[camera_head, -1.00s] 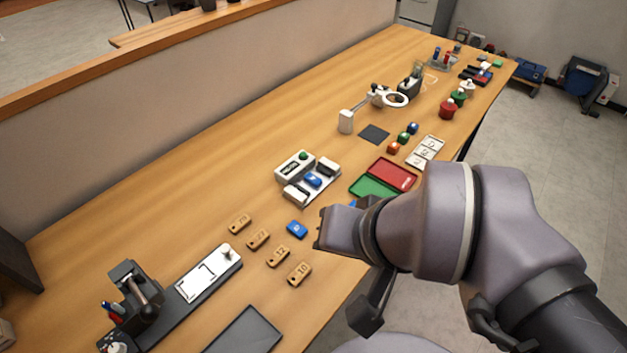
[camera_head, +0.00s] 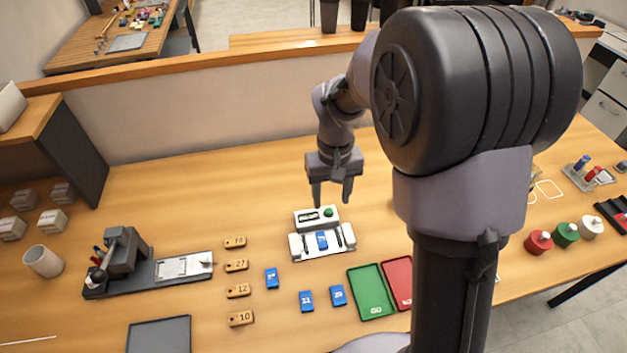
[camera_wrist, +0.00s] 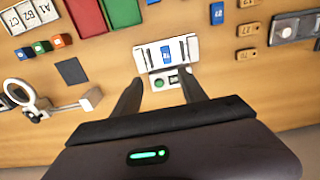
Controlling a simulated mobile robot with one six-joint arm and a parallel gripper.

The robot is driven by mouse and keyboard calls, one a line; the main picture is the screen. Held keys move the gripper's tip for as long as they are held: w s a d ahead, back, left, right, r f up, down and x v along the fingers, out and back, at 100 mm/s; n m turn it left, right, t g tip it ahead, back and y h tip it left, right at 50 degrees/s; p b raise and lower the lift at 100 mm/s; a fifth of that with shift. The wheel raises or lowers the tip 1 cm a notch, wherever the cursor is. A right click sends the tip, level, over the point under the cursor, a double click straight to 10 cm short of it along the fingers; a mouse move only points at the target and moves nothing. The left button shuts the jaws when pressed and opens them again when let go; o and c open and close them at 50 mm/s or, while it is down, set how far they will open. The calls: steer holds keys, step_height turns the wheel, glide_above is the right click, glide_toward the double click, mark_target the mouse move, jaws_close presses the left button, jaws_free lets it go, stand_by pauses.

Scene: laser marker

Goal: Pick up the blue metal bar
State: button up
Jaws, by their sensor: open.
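A blue bar (camera_head: 322,240) sits in the white fixture (camera_head: 297,246) of a small machine with a green button (camera_head: 328,211). It also shows in the wrist view (camera_wrist: 165,53), lying between two dark rails. Three more blue pieces lie loose on the table: one at left (camera_head: 272,278), one in the middle (camera_head: 306,301) and one at right (camera_head: 338,295). My gripper (camera_head: 332,194) is open and empty, pointing down above and behind the machine. In the wrist view, my fingertips (camera_wrist: 160,83) are apart, on either side of the green button.
Green (camera_head: 371,292) and red (camera_head: 397,280) trays lie to the right of the loose blue pieces. Several wooden number tags (camera_head: 237,290) lie at left, beside a dark clamp machine (camera_head: 125,265). The table behind the white machine is clear.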

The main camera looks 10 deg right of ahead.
steer(key=b, duration=0.4)
glide_above(323, 240)
steer(key=f, duration=1.2)
steer(key=shift+s+d, duration=0.1)
steer(key=shift+d, duration=0.1)
steer(key=f+b, duration=0.1)
steer(key=f, duration=0.2)
steer(key=f+b, duration=0.1)
steer(key=f, duration=0.1)
steer(key=shift+a+f+b, duration=0.2)
steer(key=shift+a+b, duration=0.1)
steer(key=shift+b, duration=0.05)
steer(key=shift+r, duration=0.1)
steer(key=shift+c, duration=1.1)
jaws_close()
